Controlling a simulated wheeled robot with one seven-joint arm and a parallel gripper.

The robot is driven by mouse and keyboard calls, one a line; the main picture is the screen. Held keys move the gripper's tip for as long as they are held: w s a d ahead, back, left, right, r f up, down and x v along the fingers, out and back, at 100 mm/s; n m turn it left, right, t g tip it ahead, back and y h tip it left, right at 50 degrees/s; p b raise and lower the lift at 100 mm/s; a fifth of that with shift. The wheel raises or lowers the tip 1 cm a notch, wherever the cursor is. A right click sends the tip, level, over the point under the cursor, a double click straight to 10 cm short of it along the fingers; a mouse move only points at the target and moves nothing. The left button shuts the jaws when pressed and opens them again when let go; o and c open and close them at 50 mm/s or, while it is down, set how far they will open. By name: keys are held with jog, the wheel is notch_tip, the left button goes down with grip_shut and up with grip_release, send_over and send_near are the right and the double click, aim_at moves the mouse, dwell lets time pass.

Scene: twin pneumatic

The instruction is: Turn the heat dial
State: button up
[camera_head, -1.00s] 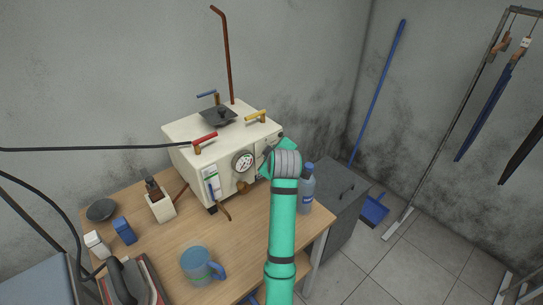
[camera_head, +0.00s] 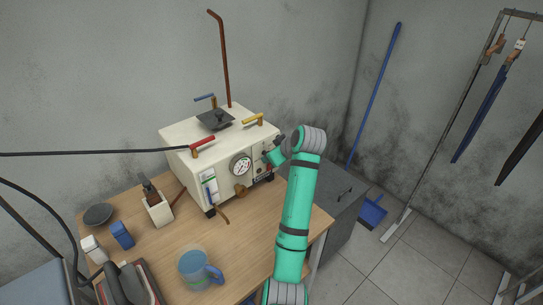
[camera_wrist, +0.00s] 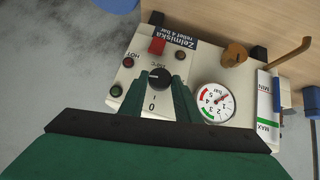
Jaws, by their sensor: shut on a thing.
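The heat dial (camera_wrist: 159,76) is a small black round knob with a pale pointer mark on the machine's control panel, in the wrist view. Scale marks, including a 0, surround it. My gripper (camera_wrist: 158,88) has its two green fingers on either side of the dial, shut on it. In the head view my gripper (camera_head: 268,158) meets the right part of the cream machine's (camera_head: 222,150) front, and the dial is hidden there by the gripper and arm.
A pressure gauge (camera_wrist: 213,101) sits beside the dial. A red switch (camera_wrist: 157,46) and indicator lamps are close by. The machine stands on a wooden table (camera_head: 255,228) with a blue mug (camera_head: 195,268) in front. A grey cabinet (camera_head: 335,190) stands at right.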

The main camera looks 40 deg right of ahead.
jog(key=o, duration=1)
jog(key=v, duration=1)
jog(key=shift+s+r, duration=0.25)
